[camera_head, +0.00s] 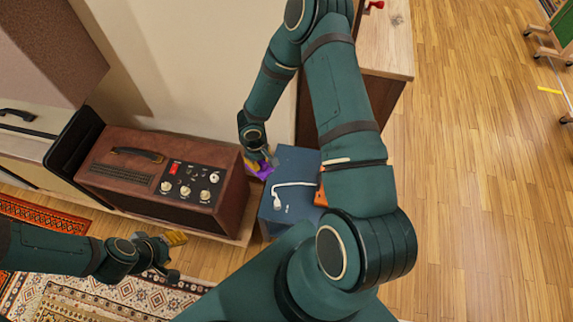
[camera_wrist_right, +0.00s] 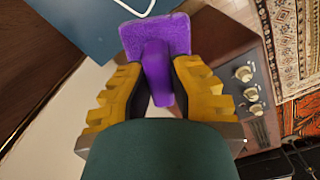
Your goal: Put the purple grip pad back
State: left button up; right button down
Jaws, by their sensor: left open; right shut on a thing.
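The purple grip pad (camera_wrist_right: 156,38) has a flat, square plate and a narrower stem. My right gripper (camera_wrist_right: 158,85) is shut on the stem, with a yellow finger on each side. In the head view the purple grip pad (camera_head: 262,170) shows in my right gripper (camera_head: 257,160), between the brown amp and the blue box (camera_head: 284,213). The pad's plate is close to the blue box's edge; I cannot tell whether they touch. My left gripper (camera_head: 172,257) is open and empty at the lower left, above the patterned rug.
The brown amp (camera_head: 128,191) with knobs and a red switch stands left of the blue box. A white cable or handle (camera_head: 293,185) lies on the box's top. An orange item (camera_head: 320,196) is beside it, partly behind my arm. The wooden floor (camera_head: 480,200) at right is clear.

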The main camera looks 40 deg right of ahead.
jog(key=w+d+f+n+b, duration=0.2)
jog(key=w+d+f+n, duration=0.1)
jog(key=d+f, duration=0.5)
jog(key=w+d+f+n+b, duration=0.25)
jog(key=d+f, duration=0.25)
jog(key=d, duration=0.5)
notch_tip(320, 180, down, 10)
jog(key=b, duration=0.2)
jog(key=shift+s+a+f+b, duration=0.1)
jog(key=shift+b, duration=0.25)
jog(key=c, duration=1)
grip_release()
